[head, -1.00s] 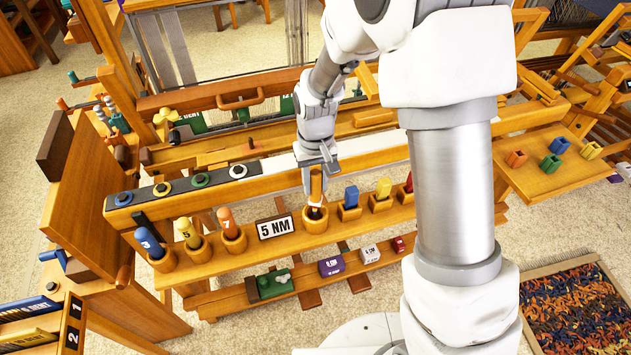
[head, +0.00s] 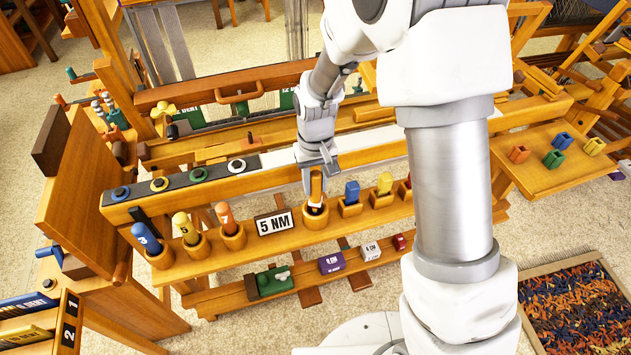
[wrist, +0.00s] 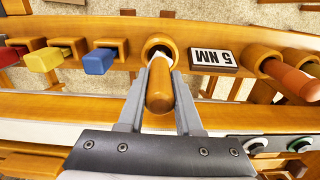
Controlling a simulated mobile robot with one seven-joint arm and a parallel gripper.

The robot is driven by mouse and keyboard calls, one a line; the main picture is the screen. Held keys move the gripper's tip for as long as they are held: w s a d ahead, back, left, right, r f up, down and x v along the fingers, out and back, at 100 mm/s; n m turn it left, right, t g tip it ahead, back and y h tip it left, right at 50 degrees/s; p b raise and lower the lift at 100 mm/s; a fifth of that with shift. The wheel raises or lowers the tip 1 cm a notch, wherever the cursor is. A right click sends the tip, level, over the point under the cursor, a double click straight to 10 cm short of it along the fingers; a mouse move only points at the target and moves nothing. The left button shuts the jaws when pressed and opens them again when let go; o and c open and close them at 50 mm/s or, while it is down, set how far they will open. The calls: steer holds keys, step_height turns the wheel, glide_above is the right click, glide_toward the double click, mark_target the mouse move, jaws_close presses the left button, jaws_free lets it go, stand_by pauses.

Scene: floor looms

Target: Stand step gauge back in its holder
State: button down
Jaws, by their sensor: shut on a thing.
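The step gauge shows an orange-brown wooden handle (wrist: 160,95) in the wrist view. My gripper (head: 316,174) is shut on it, with one finger on each side. In the head view the gauge (head: 316,187) stands nearly upright at a round wooden holder (head: 315,217) on the rail, beside the "5 NM" sign. In the wrist view the gauge's far end meets the mouth of this holder (wrist: 152,44). A pale strip shows beside the handle there. How deep the gauge sits in the holder is hidden.
Left of the "5 NM" sign (head: 274,222) stand orange, yellow and blue numbered pegs (head: 186,228) in round cups. To the right are square holders with blue (head: 352,191), yellow and red pieces. A long beam (head: 250,180) runs behind the rail, close to my gripper.

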steer(key=shift+f+b, duration=1)
steer(key=shift+f, duration=0.5)
steer(key=shift+f, duration=0.1)
steer(key=c, duration=0.5)
jaws_free()
step_height(320, 180, up, 16)
steer(key=shift+r+p, duration=0.1)
steer(key=shift+p, duration=1.15)
steer(key=shift+r, duration=0.7)
